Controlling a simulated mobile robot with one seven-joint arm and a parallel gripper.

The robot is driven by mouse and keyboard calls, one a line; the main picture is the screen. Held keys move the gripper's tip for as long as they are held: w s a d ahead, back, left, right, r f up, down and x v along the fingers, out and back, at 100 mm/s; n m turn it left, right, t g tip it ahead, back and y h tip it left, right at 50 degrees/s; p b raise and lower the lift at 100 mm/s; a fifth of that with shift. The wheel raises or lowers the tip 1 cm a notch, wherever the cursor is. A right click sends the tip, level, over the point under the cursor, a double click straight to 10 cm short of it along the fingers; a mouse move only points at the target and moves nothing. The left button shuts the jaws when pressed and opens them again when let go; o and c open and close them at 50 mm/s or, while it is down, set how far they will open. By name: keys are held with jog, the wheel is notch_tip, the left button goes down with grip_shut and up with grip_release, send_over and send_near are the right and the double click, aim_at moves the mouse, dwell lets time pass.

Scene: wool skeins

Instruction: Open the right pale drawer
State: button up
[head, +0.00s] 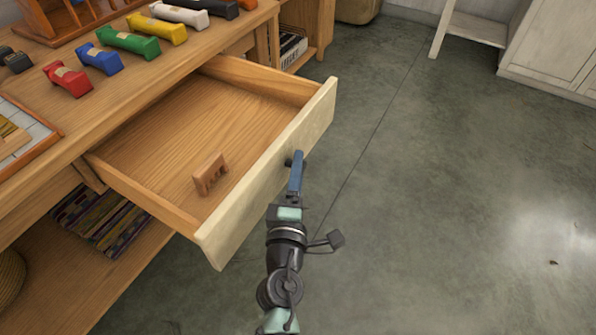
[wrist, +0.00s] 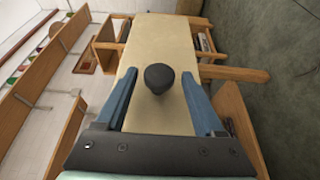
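The pale-fronted drawer (head: 247,204) is pulled well out of the wooden table, and its inside shows in the head view. Its pale front also fills the middle of the wrist view (wrist: 160,38). A dark round knob (wrist: 158,78) is on that front. My gripper (head: 297,160) is at the drawer front, with blue fingers. In the wrist view the fingers are spread wide, one on each side of the knob, with gaps between them and it. In the head view the finger hides part of the knob.
A small brown wooden piece (head: 210,174) lies in the drawer. Colored wool skeins, such as a green one (head: 128,41), line the table top (head: 120,95). Folded striped cloth (head: 100,217) is on the shelf below. The grey floor to the right (head: 430,190) is clear.

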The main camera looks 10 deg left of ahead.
dwell(0.3)
jog(key=s+b, duration=0.2)
jog(key=s, duration=1.1)
jog(key=shift+d, duration=0.35)
jog(key=shift+w+r, duration=0.1)
